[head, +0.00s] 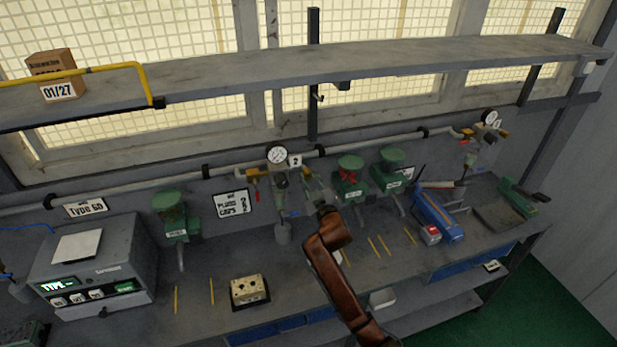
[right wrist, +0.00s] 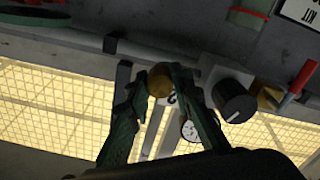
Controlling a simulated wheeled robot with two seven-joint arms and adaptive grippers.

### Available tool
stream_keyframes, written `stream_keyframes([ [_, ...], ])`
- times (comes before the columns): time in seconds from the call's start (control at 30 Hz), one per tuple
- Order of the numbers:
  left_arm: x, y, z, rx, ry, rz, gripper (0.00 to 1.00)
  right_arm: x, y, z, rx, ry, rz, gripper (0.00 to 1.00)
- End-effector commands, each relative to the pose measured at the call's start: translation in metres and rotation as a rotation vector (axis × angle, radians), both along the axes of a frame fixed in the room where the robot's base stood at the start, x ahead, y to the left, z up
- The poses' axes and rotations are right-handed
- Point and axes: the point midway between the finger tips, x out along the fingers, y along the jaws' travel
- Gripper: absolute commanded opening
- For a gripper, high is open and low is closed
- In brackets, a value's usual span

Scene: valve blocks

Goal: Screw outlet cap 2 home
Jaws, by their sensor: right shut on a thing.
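Valve block 2 (head: 281,184) hangs on the wall pipe at the middle of the head view, with a round white gauge (head: 277,154) and a label "2" (head: 295,160). My right gripper (head: 312,186) is just right of it. In the right wrist view my right gripper (right wrist: 163,82) is shut on a round brass cap (right wrist: 160,81), held between the fingertips. The gauge (right wrist: 190,130) shows behind the right finger, and a black knob (right wrist: 234,101) is to the right. I cannot tell how far the cap is on its outlet. My left gripper is not in view.
A grey tester (head: 95,262) fills the bench's left end. A beige block (head: 247,290) sits in front. A shelf (head: 330,66) runs above.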

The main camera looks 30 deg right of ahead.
Motion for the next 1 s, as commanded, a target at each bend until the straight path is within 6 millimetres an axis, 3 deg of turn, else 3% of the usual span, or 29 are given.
stream_keyframes([
  [0.13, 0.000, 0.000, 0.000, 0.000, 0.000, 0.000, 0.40, 0.000, 0.000, -0.004, 0.002, 0.007, -0.001, 0.00],
  [0.17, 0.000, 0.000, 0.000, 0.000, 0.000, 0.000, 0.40, 0.000, 0.000, -0.004, 0.002, 0.007, -0.001, 0.22],
  [0.4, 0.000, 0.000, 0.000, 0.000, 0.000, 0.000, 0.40, 0.000, 0.000, -0.002, 0.000, 0.005, 0.000, 0.38],
  [0.77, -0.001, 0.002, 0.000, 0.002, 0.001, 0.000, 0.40, -0.006, 0.001, -0.001, -0.002, 0.002, 0.000, 0.38],
  [1.0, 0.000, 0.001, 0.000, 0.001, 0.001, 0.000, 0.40, -0.046, 0.011, -0.002, -0.002, 0.002, 0.000, 0.38],
])
